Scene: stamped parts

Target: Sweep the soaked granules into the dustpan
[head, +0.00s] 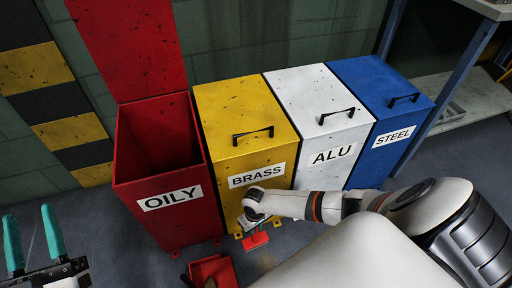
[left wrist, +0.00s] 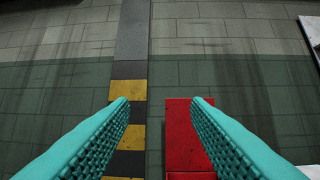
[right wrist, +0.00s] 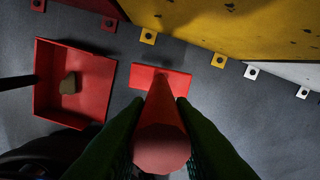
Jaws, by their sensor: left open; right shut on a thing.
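A red dustpan (head: 222,268) lies on the floor in front of the OILY bin; the right wrist view shows it too (right wrist: 98,72), with a dark handle to its left. A small tan lump (right wrist: 69,84), seemingly granules, lies inside the pan. My right gripper (right wrist: 160,112) is shut on the handle of a red brush (right wrist: 176,82). The brush head (head: 256,241) is low by the floor, right of the dustpan and apart from it. No loose granules show clearly on the floor. My left gripper (head: 35,243) is open and empty at far left, well away from the pan.
The red OILY bin (head: 170,222) stands with its lid up. Closed yellow BRASS (head: 245,120), white ALU (head: 310,100) and blue STEEL (head: 375,90) bins stand to its right. Yellow and white floor tabs sit close to the brush. A bench leg (head: 450,85) stands at right.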

